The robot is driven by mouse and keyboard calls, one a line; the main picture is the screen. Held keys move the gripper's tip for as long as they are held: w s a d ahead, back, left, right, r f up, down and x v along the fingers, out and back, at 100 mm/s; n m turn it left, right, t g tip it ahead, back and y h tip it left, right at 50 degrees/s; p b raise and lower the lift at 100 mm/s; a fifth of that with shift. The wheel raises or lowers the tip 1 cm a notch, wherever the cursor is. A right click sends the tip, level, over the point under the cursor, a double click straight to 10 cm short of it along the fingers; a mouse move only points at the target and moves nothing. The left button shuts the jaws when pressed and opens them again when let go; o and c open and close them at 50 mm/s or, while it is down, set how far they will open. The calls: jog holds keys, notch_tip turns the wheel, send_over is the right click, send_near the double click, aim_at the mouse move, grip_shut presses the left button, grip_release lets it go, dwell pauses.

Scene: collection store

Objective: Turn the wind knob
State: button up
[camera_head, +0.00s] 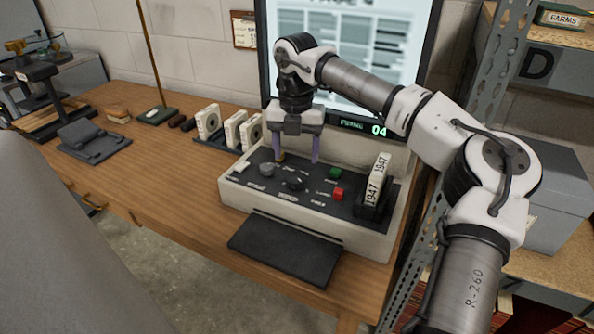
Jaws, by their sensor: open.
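A cream microfilm-reader-like machine (233,192) with a dark sloped control panel stands on the wooden bench. The panel bears a grey round knob (267,170) at the left and a dark knob (294,184) nearer its middle. Labels beside them are too small to read, so I cannot tell which is the wind knob. My gripper (298,160) points down over the back of the panel, behind the dark knob. Its two fingers are apart, with nothing visible between them. I cannot tell whether a fingertip touches the panel.
A green button (307,173) and a red button (338,194) sit right of the knobs. A reel box marked 1947 (377,181) stands at the panel's right end. White reel boxes (236,130) stand to the left. A lit screen (345,45) is behind; a metal shelf upright (503,50) is right.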

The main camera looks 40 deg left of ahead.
aim_at(296, 177)
notch_tip(296, 177, down, 6)
jog(key=shift+f, duration=0.25)
jog(key=c, duration=1)
